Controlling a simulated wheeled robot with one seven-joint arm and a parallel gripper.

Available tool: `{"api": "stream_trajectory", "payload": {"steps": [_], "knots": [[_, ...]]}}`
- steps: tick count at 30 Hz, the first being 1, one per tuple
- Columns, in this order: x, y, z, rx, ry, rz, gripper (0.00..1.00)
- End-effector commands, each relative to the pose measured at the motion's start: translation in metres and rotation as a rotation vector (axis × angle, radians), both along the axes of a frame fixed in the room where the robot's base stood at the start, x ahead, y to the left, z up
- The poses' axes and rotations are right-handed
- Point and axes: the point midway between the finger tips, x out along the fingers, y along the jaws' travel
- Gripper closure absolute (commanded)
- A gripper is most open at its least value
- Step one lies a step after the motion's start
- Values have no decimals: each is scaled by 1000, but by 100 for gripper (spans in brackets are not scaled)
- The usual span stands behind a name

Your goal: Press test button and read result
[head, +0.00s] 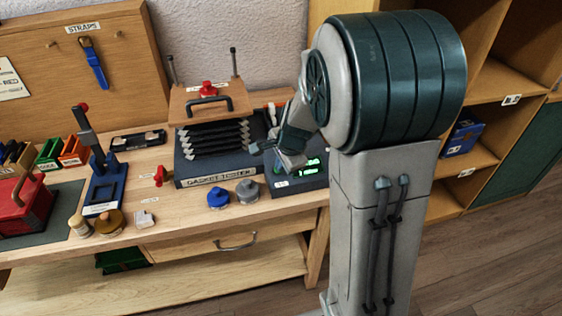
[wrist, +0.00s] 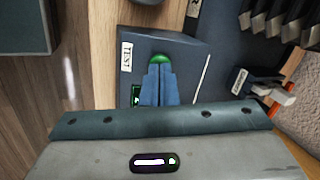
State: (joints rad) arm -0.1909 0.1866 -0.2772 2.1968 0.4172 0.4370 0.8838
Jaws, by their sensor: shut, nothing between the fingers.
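The test box (head: 318,182) is a dark box with lit green readouts (head: 313,161) at the right end of the bench. In the wrist view its sloped face (wrist: 185,50) carries a TEST label (wrist: 126,56) and a round green button (wrist: 160,58). My gripper (wrist: 159,68) is shut and empty, its blue fingertips over the button's near edge. Whether they touch or press it I cannot tell. A readout (wrist: 136,93) is mostly hidden by the fingers; its digits are too small to read. The gasket tester (head: 219,182) stands left of the box.
Blue (head: 219,197) and grey (head: 246,190) round-knobbed weights stand in front of the tester. A blue press stand (head: 105,185) and red toolbox (head: 22,205) are further left. Open shelves (head: 490,115) stand at right.

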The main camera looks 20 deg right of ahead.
Motion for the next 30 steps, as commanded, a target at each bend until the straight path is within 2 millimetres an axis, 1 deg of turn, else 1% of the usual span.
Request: {"api": "stream_trajectory", "payload": {"steps": [1,3,8,12,18,21,24,30], "knots": [[-4,-1,9,0,7,0,100],[-6,-2,21,1,2,-1,100],[-13,-5,47,2,-11,-1,100],[-24,-8,75,2,-13,-1,100],[-36,-12,107,2,-14,-4,100],[-40,-13,117,1,-13,-3,100],[-43,-14,123,2,-11,-4,100],[-44,-14,125,1,-10,-4,100]]}}
